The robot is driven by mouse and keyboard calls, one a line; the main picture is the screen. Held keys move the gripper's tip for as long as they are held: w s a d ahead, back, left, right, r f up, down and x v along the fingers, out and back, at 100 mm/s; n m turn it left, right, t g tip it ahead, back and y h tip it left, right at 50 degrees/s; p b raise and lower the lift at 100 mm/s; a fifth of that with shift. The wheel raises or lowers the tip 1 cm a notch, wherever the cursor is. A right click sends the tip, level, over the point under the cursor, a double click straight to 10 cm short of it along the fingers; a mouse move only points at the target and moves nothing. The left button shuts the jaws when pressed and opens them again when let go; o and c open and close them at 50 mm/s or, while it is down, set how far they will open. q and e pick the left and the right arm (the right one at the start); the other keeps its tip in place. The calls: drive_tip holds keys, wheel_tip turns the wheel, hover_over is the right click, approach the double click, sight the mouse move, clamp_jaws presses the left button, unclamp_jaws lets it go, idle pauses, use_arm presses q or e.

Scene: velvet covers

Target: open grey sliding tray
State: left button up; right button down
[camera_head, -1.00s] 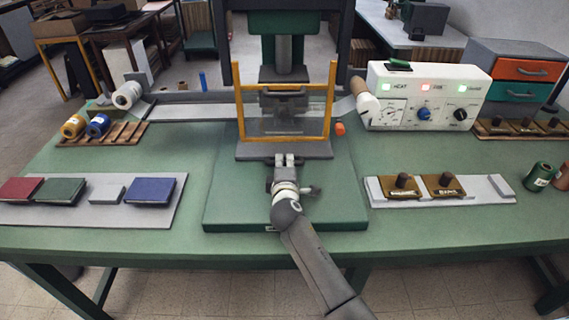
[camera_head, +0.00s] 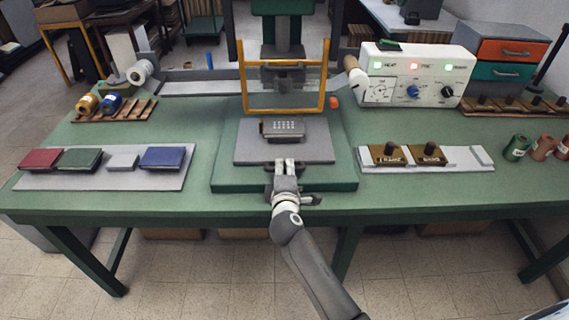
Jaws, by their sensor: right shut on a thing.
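The grey sliding tray (camera_head: 246,152) is a flat plate that extends toward me on the green press base (camera_head: 228,178). A grey block with raised type (camera_head: 282,129) sits on it. My right gripper (camera_head: 284,166) is shut on the tray's front edge; the grip itself is small and partly hidden by the gripper. The yellow-framed clear guard (camera_head: 285,111) stands upright behind the block, under the dark press column. My left gripper does not show.
A white control box (camera_head: 412,76) stands at the back right. A strip with two brown stamps (camera_head: 456,158) lies right of the press. A grey board with velvet books (camera_head: 100,178) lies left. Bare green tabletop separates these from the press base.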

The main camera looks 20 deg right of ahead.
drive_tip(key=shift+s, duration=0.25)
drive_tip(key=c, duration=1.7)
unclamp_jaws()
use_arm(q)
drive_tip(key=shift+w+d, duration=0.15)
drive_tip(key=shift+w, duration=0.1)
use_arm(e)
drive_tip(key=shift+s+a, duration=0.15)
drive_tip(key=shift+s, duration=0.15)
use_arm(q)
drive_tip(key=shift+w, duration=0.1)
use_arm(e)
drive_tip(key=v, duration=1.1)
drive_tip(key=shift+s+r, duration=0.1)
drive_tip(key=shift+s, duration=0.05)
